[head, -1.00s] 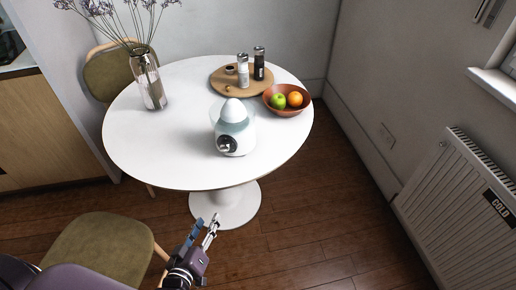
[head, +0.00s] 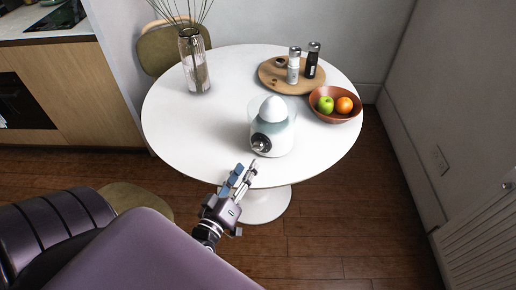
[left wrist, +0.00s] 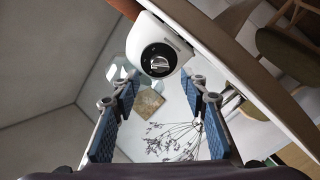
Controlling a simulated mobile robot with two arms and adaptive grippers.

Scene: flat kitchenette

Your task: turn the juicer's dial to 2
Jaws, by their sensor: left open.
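The white juicer (head: 272,127) stands on the round white table near its front edge, with a dark round dial (head: 261,142) on its front. In the left wrist view the juicer (left wrist: 150,33) shows at the top, with its dial (left wrist: 159,60) facing the camera; the setting is too small to read. My left gripper (head: 244,172) is at the table's front edge, in front of and a little left of the juicer, apart from it. In the left wrist view its fingers (left wrist: 158,104) are spread and empty. My right gripper is out of view.
The table (head: 190,130) also holds a glass vase (head: 194,68), a wooden board (head: 270,80) with two shakers, and a bowl (head: 335,115) with an apple and an orange. Green chairs stand behind (head: 160,50) and at front left (head: 140,200). A radiator (head: 480,235) is on the right.

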